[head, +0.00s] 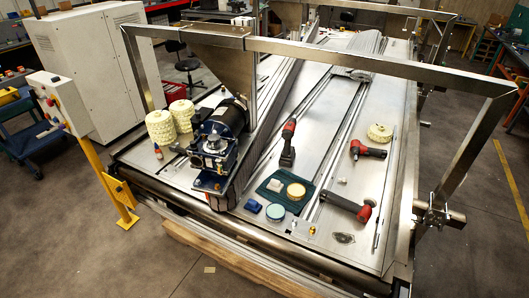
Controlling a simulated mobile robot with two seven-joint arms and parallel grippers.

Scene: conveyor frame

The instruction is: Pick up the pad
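A round, pale yellow pad (380,133) with a textured surface lies on the right part of the metal conveyor bed (335,215), near its right edge. Two stacks of similar cream pads (161,127) stand at the left side of the bed, left of a blue motor unit. I cannot tell from this view which pad the task means. Neither of my grippers is in view, and nothing is seen touching any pad.
Red-and-black power tools (367,150) lie near the single pad. A dark green cloth (270,188) carries a round yellow tin (296,191); a teal tin (275,212) and blue block (253,206) are nearby. A metal frame bar (380,62) spans above the bed. The blue motor (228,118) stands left of centre.

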